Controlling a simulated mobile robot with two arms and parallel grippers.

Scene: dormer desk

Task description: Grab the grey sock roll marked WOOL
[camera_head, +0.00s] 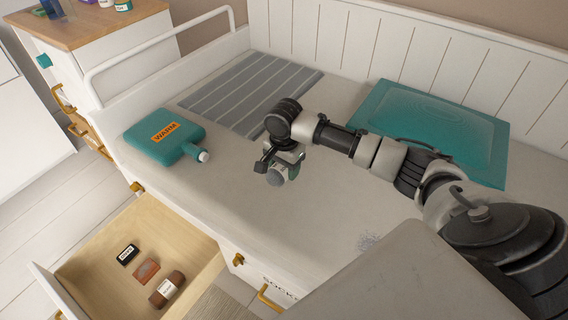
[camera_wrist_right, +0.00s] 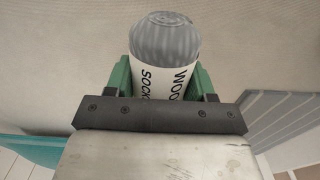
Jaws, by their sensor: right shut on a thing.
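The grey sock roll (camera_wrist_right: 165,45) has a white band printed WOOL and SOCKS in the right wrist view. My right gripper (camera_wrist_right: 165,80) is shut on it, with a green finger pad on each side of the band. In the head view the grey sock roll (camera_head: 277,175) hangs from my right gripper (camera_head: 279,162) above the pale bed surface. I cannot tell exactly how high it is. My left gripper is not in view.
A teal hot-water bottle marked WARM (camera_head: 165,138) lies on the bed (camera_head: 230,190) at left. A grey striped cloth (camera_head: 250,92) and a teal cushion (camera_head: 430,125) lie further back. An open drawer (camera_head: 190,238) holds a brown roll (camera_head: 167,289) and two small blocks.

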